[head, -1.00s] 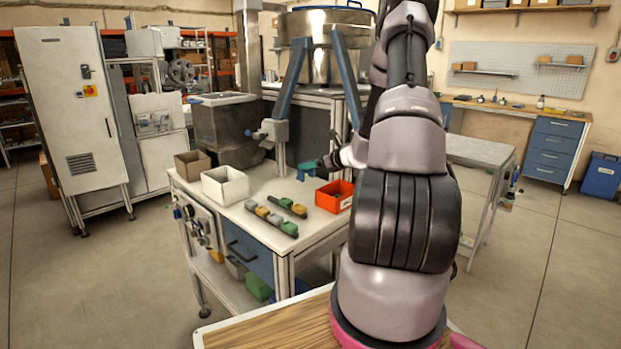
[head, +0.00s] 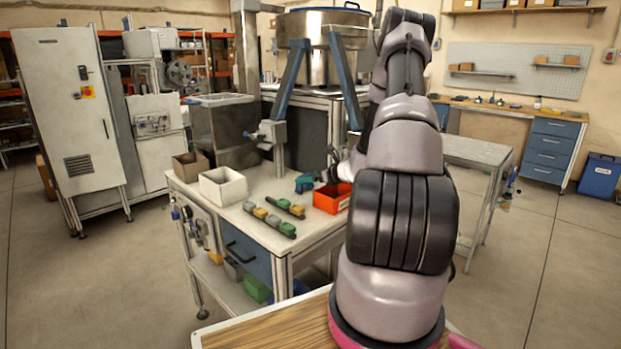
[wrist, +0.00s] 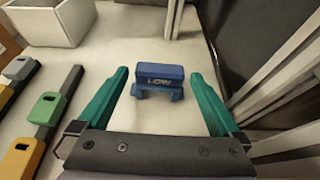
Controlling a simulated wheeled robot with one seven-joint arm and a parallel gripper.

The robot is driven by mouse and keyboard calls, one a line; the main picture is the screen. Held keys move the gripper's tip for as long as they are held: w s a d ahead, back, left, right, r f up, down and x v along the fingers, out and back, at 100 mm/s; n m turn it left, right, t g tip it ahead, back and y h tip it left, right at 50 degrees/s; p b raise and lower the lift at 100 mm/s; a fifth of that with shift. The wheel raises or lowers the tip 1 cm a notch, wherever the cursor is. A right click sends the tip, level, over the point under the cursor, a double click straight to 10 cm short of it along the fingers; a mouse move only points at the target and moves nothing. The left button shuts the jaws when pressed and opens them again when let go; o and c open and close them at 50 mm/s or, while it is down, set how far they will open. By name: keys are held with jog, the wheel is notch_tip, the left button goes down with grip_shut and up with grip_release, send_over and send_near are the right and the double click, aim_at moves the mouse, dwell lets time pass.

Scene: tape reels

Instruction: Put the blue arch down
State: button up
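The blue arch (wrist: 160,75) stands upright on the light worktop in the wrist view, its lettered face reading LOW. It appears to rest on its feet. My gripper (wrist: 160,74) is open, with one teal finger on each side of the arch and a visible gap on both sides. In the head view my gripper (head: 305,184) is low over the worktop, left of the red-orange bin. The arch cannot be made out clearly from the teal fingers there.
A red-orange bin (head: 331,199) stands just right of my gripper. A white bin (head: 223,187) and a brown bin (head: 190,166) stand at the left of the worktop (head: 262,182). Dark rails with green and yellow blocks (head: 268,219) lie in front. A grey post (head: 279,157) rises behind.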

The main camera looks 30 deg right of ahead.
jog(key=shift+s+d+r, duration=0.1)
jog(key=shift+s+r, duration=0.15)
jog(key=shift+r, duration=0.05)
jog(key=v, duration=1)
jog(key=shift+s+d+r, duration=0.1)
jog(key=shift+s+r, duration=0.1)
jog(key=shift+s, duration=0.1)
jog(key=shift+s+r, duration=0.15)
jog(key=shift+s, duration=0.05)
jog(key=s+a+r+n+g+y, duration=0.2)
jog(key=s+a+r+n+g, duration=0.15)
jog(key=a+r+n, duration=0.65)
jog(key=s+a+r+n+g+y, duration=0.25)
jog(key=s+a+r+n, duration=0.25)
jog(key=a+r, duration=0.45)
jog(key=s+a+r+n+h, duration=0.2)
jog(key=s+r+n+h, duration=0.1)
jog(key=s+n, duration=0.3)
jog(key=s+a+r+n+h, duration=0.2)
jog(key=s+r+n+h, duration=0.2)
jog(key=s, duration=0.7)
notch_tip(320, 180, up, 2)
jog(key=n, duration=0.3)
jog(key=shift+a+r, duration=0.2)
